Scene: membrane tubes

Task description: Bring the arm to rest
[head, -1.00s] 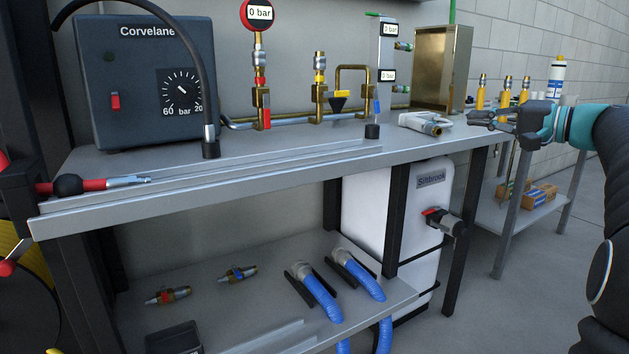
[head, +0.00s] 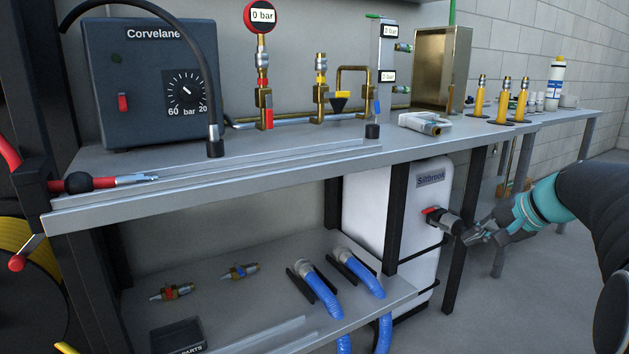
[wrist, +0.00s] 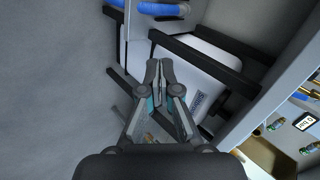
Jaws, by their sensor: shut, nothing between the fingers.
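My gripper (head: 474,238) hangs low at the right in the head view, below the level of the bench top, at the end of my teal-and-black arm. In that view its fingers appear just right of the tap on the white tank; I cannot tell whether they touch it. In the wrist view my gripper (wrist: 160,64) points toward the tank, its two fingers close together with nothing seen between them.
The white Siltbrook tank (head: 365,215) stands under the bench, its red-handled tap (head: 446,222) sticking out. The bench (head: 290,165) carries a dark Corvelane box (head: 145,75) and brass fittings. Blue hoses (head: 320,290) lie on the lower shelf. Open floor lies at the right.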

